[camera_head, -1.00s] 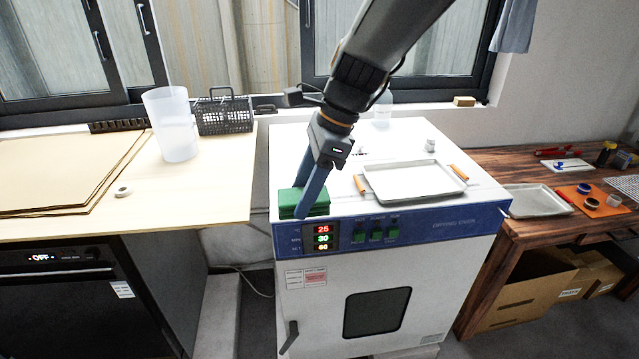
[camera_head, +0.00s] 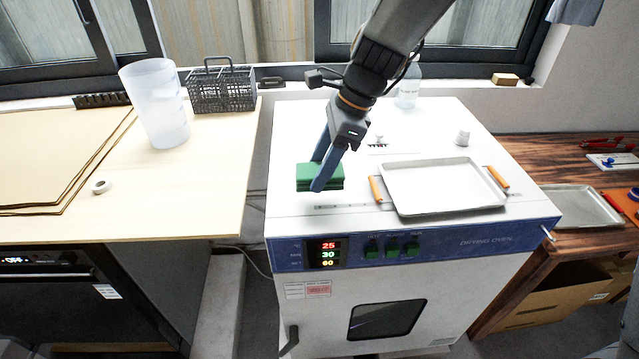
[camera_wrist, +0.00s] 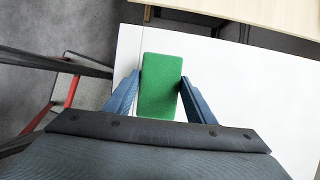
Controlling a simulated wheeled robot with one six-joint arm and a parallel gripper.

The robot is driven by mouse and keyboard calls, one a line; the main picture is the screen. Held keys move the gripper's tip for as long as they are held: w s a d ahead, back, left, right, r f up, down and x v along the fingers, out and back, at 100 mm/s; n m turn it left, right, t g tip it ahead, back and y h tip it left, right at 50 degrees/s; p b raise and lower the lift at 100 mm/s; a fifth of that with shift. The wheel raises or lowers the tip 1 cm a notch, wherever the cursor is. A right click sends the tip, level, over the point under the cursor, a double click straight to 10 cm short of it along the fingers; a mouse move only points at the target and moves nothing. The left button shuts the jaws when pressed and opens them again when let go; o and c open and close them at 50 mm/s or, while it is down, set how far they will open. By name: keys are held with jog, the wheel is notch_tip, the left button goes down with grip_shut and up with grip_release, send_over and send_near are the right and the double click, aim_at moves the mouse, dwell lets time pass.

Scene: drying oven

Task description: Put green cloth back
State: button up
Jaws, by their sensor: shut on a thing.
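The green cloth (camera_head: 305,177) is a thick, folded rectangular block. It is at the front left of the white drying oven top (camera_head: 290,215), above the display. The wrist view shows the same cloth (camera_wrist: 160,100) between two blue fingers. My gripper (camera_head: 322,172) is shut on it from both sides, and the fingers hide part of the cloth in the head view. The cloth seems raised a little above the oven top, but I cannot tell the gap for sure. In the wrist view my gripper (camera_wrist: 161,82) has the white surface below it.
A metal tray (camera_head: 440,187) with orange handles lies just right of the cloth. A small white jar (camera_head: 462,138) and a clear bottle (camera_head: 406,90) stand farther back. A wooden counter (camera_head: 215,175) with a plastic beaker (camera_head: 156,105) and black basket (camera_head: 222,90) is at left.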

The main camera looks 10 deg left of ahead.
jog(key=shift+f+p, duration=0.3)
jog(key=shift+f, duration=2.15)
jog(key=shift+f, duration=0.15)
jog(key=o, duration=1.1)
jog(key=b+v, duration=0.2)
jog(key=v, duration=1)
jog(key=s+d+f+n, duration=0.1)
jog(key=d+n, duration=0.1)
jog(key=d, duration=0.2)
jog(key=s+d+f+n+h, duration=0.1)
jog(key=d+f+n, duration=0.1)
jog(key=d, duration=0.2)
jog(key=s+d+f+n+t+h, duration=0.1)
jog(key=d+f+n, duration=0.1)
jog(key=d, duration=0.2)
jog(key=shift+f, duration=0.2)
jog(key=s+d+f+n+h, duration=0.1)
jog(key=s+d+f+n, duration=0.1)
jog(key=s+d+n, duration=0.1)
jog(key=s+d+f+n+t+h, duration=0.1)
jog(key=s+d+f+n, duration=0.2)
jog(key=d+n, duration=0.3)
jog(key=s+d, duration=0.1)
jog(key=d, duration=0.1)
jog(key=shift+s+d, duration=0.25)
jog(key=shift+d, duration=0.05)
jog(key=shift+f, duration=0.1)
